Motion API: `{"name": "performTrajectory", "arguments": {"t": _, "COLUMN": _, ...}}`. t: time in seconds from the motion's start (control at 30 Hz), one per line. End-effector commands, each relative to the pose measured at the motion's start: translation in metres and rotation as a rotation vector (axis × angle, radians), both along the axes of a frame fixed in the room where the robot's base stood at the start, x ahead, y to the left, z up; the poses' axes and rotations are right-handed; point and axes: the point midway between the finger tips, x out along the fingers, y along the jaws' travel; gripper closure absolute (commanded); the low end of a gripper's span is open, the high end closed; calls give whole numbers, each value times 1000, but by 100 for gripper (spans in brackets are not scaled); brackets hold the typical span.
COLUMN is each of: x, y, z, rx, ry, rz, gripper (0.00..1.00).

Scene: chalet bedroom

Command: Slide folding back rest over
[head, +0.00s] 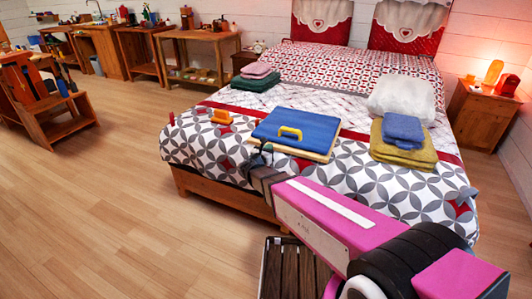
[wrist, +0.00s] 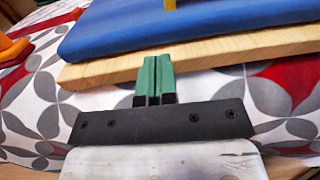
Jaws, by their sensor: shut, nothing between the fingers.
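The folding back rest (head: 294,132) lies flat on the bed, a blue pad over a pale wooden board with a yellow handle (head: 289,132) on top. In the wrist view, the board's wooden edge (wrist: 215,55) and the blue pad (wrist: 200,25) cross the top of the picture. My gripper (wrist: 154,75) is shut and empty, its green fingers side by side at the board's near edge. I cannot tell whether the fingertips touch the board. In the head view, my gripper (head: 262,152) is at the board's near left corner, partly hidden by my wrist.
An orange object (head: 222,117) lies on the bed left of the back rest. Folded yellow and blue towels (head: 404,130) and a white bundle (head: 402,95) lie to its right. Pink and green towels (head: 256,78) lie behind it. A slatted wooden piece (head: 290,270) stands below the bed.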

Motion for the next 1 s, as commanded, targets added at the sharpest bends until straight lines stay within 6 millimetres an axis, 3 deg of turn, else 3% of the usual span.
{"name": "performTrajectory", "arguments": {"t": 0.37, "x": 2, "y": -1, "z": 0, "rx": 0, "ry": 0, "rz": 0, "gripper": 100}}
{"name": "performTrajectory", "arguments": {"t": 0.7, "x": 38, "y": -15, "z": 0, "rx": 1, "ry": -1, "rz": -3, "gripper": 100}}
{"name": "performTrajectory", "arguments": {"t": 1.0, "x": 37, "y": -15, "z": 0, "rx": 1, "ry": -1, "rz": -2, "gripper": 100}}
